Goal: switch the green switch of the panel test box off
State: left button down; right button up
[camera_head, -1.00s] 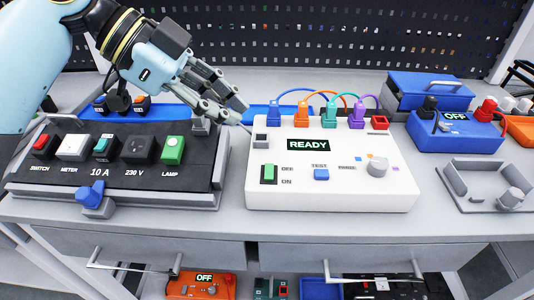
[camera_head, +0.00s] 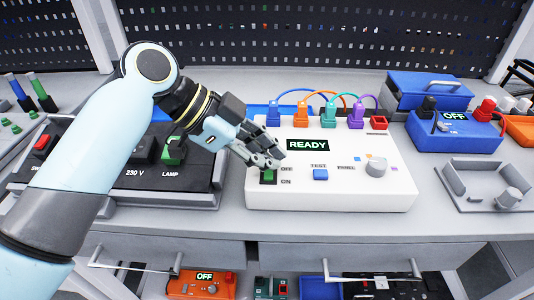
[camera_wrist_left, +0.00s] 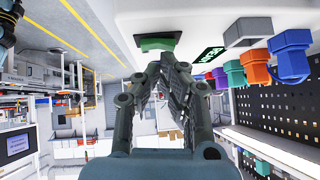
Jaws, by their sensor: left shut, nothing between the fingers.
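The panel test box (camera_head: 335,192) is a white box on the bench with a lit READY display (camera_head: 307,145). Its green switch (camera_head: 268,177) is at the left of the face, beside OFF and ON labels. In the head view my left gripper (camera_head: 272,165) is shut and empty, its fingertips just over the upper end of the switch, partly hiding it. In the left wrist view the closed fingers (camera_wrist_left: 170,62) point at the green switch (camera_wrist_left: 157,43). I cannot tell whether they touch it. My right gripper is not in view.
A black panel with a red switch (camera_head: 42,144) and a green LAMP part (camera_head: 172,152) lies left, under my left arm. Coloured plugs (camera_head: 315,115) with cables stand along the box's back edge. A blue box reading OFF (camera_head: 455,130) and a grey tray (camera_head: 480,185) are right.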

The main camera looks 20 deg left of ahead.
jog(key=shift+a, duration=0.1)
pick_arm(q)
jog(key=shift+w+a+f, duration=0.1)
jog(key=shift+w+f, duration=0.05)
jog(key=shift+f, duration=0.1)
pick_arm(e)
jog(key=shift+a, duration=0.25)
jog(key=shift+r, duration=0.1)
pick_arm(q)
jog(key=shift+s+d+p, duration=0.2)
jog(key=shift+s+p, duration=0.25)
jog(key=shift+s, duration=0.2)
jog(key=shift+s+f, duration=0.1)
jog(key=shift+s, duration=0.15)
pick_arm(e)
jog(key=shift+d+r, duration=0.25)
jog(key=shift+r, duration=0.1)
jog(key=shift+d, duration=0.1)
